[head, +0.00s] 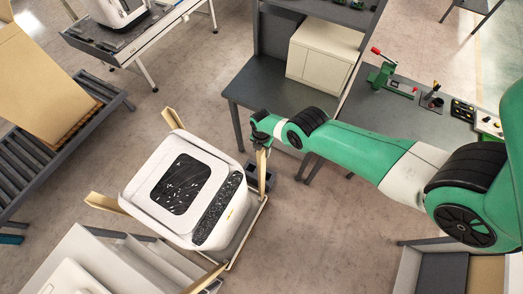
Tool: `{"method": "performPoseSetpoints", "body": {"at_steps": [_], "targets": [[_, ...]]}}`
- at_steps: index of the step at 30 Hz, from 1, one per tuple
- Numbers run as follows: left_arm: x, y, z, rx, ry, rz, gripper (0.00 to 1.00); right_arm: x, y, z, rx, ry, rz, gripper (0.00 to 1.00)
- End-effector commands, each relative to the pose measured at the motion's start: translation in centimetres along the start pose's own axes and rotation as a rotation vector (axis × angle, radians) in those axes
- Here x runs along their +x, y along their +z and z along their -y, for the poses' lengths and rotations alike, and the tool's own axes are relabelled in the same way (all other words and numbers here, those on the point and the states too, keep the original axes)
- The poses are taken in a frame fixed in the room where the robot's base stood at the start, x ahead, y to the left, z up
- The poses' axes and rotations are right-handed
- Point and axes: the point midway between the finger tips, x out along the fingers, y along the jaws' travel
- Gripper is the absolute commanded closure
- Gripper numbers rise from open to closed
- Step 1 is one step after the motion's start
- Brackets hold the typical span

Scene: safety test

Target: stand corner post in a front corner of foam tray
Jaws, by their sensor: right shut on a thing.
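A tan corner post (261,173) is held by my right gripper (261,146), which is shut on its upper part. The post is roughly upright at the right corner of the foam tray (243,236). I cannot tell whether its lower end touches the tray. A white appliance (207,159) with a dark window stands on the tray and hides most of it. Other tan posts stand at the back corner (172,118), the left corner (104,203) and the near corner (206,280). My left gripper is not in view.
A grey workbench (270,105) with a cream cabinet (322,52) is just behind my right gripper. A roller conveyor (40,160) carries a cardboard box at the left. A white crate-like unit (110,265) is close at lower left. Floor (310,235) is clear right of the tray.

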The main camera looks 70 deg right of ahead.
Motion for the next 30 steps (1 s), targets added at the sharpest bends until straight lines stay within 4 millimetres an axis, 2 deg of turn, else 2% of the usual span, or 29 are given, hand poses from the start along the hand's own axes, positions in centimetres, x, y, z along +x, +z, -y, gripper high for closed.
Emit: {"method": "performPoseSetpoints", "body": {"at_steps": [30], "targets": [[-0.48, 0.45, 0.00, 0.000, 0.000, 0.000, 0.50, 0.63, 0.01, -0.03, 0.000, 0.000, 0.000, 1.00]]}}
